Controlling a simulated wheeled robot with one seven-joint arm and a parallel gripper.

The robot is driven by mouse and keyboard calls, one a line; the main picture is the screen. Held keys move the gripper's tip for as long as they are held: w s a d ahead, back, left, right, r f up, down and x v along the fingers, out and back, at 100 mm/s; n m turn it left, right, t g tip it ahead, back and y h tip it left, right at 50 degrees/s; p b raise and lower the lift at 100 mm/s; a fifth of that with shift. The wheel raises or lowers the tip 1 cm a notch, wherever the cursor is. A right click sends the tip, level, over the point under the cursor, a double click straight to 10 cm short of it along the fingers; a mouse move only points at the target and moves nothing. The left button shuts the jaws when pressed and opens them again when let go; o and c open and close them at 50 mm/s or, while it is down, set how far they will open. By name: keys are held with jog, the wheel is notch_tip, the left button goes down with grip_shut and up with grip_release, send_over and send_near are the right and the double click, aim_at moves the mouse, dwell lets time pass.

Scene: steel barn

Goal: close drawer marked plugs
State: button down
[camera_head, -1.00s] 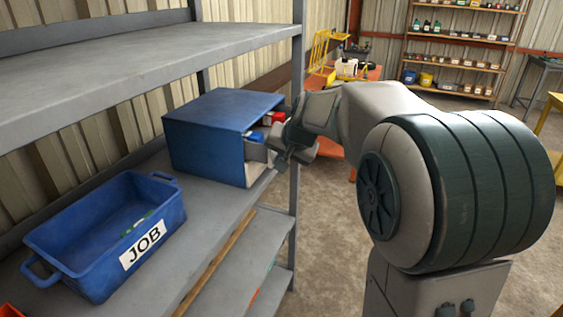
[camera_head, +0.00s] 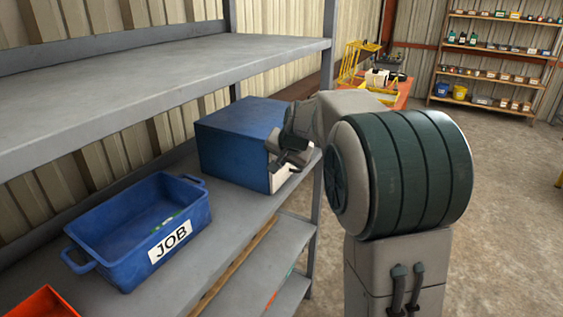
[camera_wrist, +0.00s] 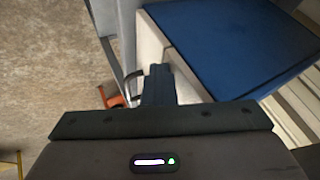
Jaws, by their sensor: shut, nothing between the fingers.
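The blue drawer cabinet (camera_head: 235,150) stands on the middle shelf, its drawer side turned away to the right. My gripper (camera_head: 288,163) is at the front of the cabinet. In the wrist view its shut, empty fingers (camera_wrist: 158,72) are right by the pale fronts; whether they touch I cannot tell. No plugs label is readable.
A blue JOB bin (camera_head: 140,232) with a small green item inside stands left of the cabinet. An orange bin (camera_head: 45,303) is at the lower left. A shelf post (camera_head: 318,190) is close to my gripper. Open floor lies to the right.

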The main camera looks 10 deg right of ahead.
jog(key=s+d+r+b, duration=0.3)
jog(key=s+d+r, duration=0.1)
jog(key=s+r, duration=0.45)
jog(key=s+a+f+n+g, duration=0.1)
jog(key=s+f+n, duration=0.1)
jog(key=s+f, duration=0.4)
jog(key=s+a+f+n+g, duration=0.1)
jog(key=s+f, duration=0.4)
jog(key=s, duration=0.6)
jog(key=s+a+f+n+g+h, duration=0.1)
jog(key=s+a+f+n+g, duration=0.1)
jog(key=s+f, duration=0.4)
jog(key=s+n, duration=0.1)
jog(key=s, duration=0.2)
jog(key=shift+f+n, duration=0.35)
jog(key=shift+n, duration=0.05)
jog(key=shift+s+a, duration=0.1)
